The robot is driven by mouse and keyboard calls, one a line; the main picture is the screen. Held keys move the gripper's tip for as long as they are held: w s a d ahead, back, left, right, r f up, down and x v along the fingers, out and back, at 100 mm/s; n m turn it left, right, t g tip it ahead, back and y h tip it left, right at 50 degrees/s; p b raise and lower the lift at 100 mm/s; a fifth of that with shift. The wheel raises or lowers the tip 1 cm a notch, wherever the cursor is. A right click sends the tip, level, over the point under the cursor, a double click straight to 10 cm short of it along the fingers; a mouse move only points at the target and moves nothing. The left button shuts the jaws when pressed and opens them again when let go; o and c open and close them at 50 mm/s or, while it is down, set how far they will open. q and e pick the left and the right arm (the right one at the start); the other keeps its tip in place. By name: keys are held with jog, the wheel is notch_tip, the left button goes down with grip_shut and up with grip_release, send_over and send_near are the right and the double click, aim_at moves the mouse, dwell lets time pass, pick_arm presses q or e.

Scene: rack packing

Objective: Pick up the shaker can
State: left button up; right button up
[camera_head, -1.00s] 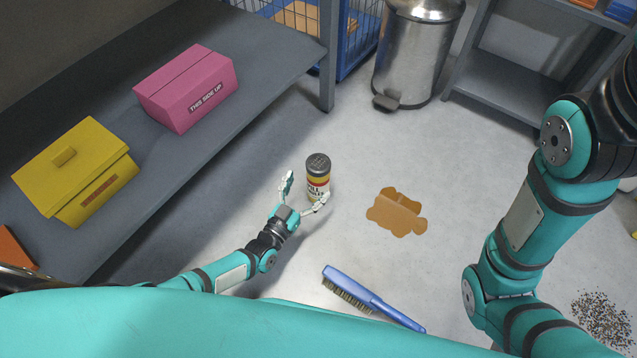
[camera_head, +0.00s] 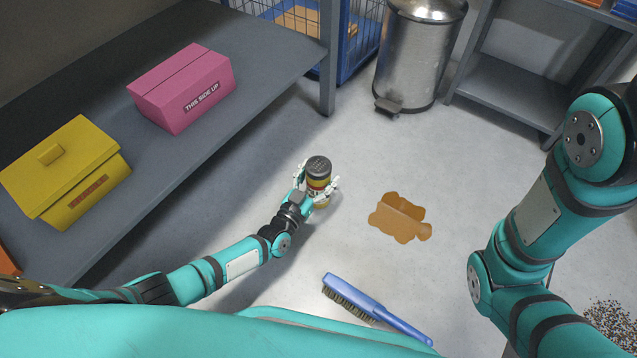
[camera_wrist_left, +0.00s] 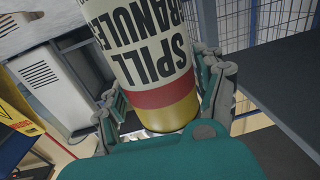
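The shaker can (camera_head: 318,171) stands upright on the floor in the head view, with a dark perforated lid and a yellow, red and cream body. My left gripper (camera_head: 319,188) is at the can, one finger on each side of it. In the left wrist view the can (camera_wrist_left: 150,60) shows its "SPILL GRANULES" label and sits between the open fingers (camera_wrist_left: 165,100). Whether the fingers touch it is not clear. My right gripper is out of view; only its arm shows at the right.
A brown spill (camera_head: 400,218) lies right of the can. A blue brush (camera_head: 375,310) lies in front. A metal bin (camera_head: 418,55) stands behind. A grey shelf (camera_head: 270,60) at left holds a pink box (camera_head: 180,88) and a yellow box (camera_head: 65,172).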

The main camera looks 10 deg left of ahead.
pick_arm(q)
jog(key=c, duration=1.1)
jog(key=shift+c, duration=0.4)
jog(key=shift+r, duration=0.2)
